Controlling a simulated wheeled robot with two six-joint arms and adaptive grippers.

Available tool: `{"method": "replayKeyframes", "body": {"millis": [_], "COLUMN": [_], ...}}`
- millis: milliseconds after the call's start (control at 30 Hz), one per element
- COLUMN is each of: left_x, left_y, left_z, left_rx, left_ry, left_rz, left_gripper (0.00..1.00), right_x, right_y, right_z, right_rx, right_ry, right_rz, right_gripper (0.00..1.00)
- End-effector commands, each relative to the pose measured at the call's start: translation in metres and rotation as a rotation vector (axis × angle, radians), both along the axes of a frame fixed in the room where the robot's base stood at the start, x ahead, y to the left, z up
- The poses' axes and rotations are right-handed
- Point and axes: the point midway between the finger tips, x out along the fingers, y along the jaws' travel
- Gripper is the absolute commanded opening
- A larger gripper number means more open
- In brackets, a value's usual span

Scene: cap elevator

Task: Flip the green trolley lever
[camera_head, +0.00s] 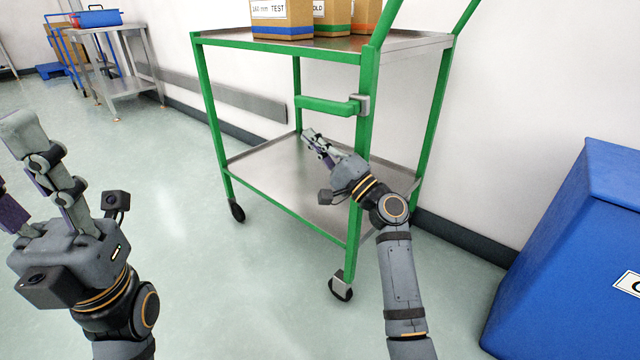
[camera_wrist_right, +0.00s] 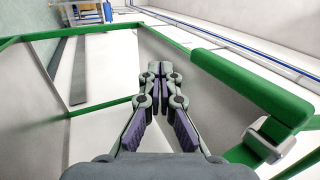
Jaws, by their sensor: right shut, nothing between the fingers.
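The green trolley lever (camera_head: 328,105) lies level, pointing left from a grey bracket (camera_head: 363,104) on the front post of the green trolley (camera_head: 367,140). In the right wrist view the lever (camera_wrist_right: 252,88) is to the right of my fingers, with its bracket (camera_wrist_right: 268,140) at the lower right. My right gripper (camera_head: 309,136) is shut and empty, just below the lever in the head view, between the trolley's shelves. The fingertips (camera_wrist_right: 160,70) look apart from the lever. My left gripper (camera_head: 14,165) is open and empty at the left edge, partly out of frame.
Cardboard boxes (camera_head: 283,20) stand on the trolley's top shelf (camera_head: 335,43). The lower shelf (camera_head: 280,170) is bare. A blue bin (camera_head: 570,250) stands at the right. A metal table (camera_head: 122,75) is at the back left. The floor left of the trolley is clear.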

Motion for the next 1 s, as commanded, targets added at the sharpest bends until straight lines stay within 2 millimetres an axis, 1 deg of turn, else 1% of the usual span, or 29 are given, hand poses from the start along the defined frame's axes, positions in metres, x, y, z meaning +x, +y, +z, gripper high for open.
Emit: {"method": "replayKeyframes", "body": {"millis": [33, 100, 200, 333, 400, 500, 867, 967, 1000], "left_x": [0.002, 0.002, 0.002, 0.001, 0.000, 0.000, 0.001, 0.017, 0.032], "left_y": [-0.001, -0.001, -0.001, 0.000, 0.001, 0.001, 0.001, 0.001, 0.001], "left_z": [-0.003, -0.003, -0.002, 0.000, 0.002, 0.003, 0.003, -0.001, -0.006], "left_rx": [0.004, 0.005, 0.003, -0.001, -0.003, -0.005, -0.005, -0.004, -0.005], "left_ry": [0.015, 0.013, 0.010, 0.003, -0.001, -0.004, -0.001, 0.079, 0.149], "left_rz": [0.001, 0.001, 0.001, 0.000, 0.000, 0.000, 0.000, 0.000, 0.000], "left_gripper": [0.40, 0.40, 0.40, 0.40, 0.40, 0.40, 0.40, 0.40, 0.40], "right_x": [0.000, 0.000, -0.002, -0.003, -0.003, -0.004, -0.004, -0.012, -0.019], "right_y": [-0.001, -0.001, -0.003, -0.004, -0.004, -0.004, -0.004, -0.003, -0.001], "right_z": [-0.018, -0.035, -0.057, -0.078, -0.086, -0.091, -0.094, -0.105, -0.115], "right_rx": [-0.001, -0.001, -0.001, -0.001, -0.002, -0.001, -0.005, -0.057, -0.109], "right_ry": [0.015, 0.013, 0.012, 0.010, 0.009, 0.007, 0.007, 0.003, -0.002], "right_rz": [0.000, 0.001, 0.000, 0.000, 0.000, 0.000, 0.000, 0.000, 0.004], "right_gripper": [0.00, 0.00, 0.00, 0.00, 0.00, 0.00, 0.00, 0.00, 0.00]}}
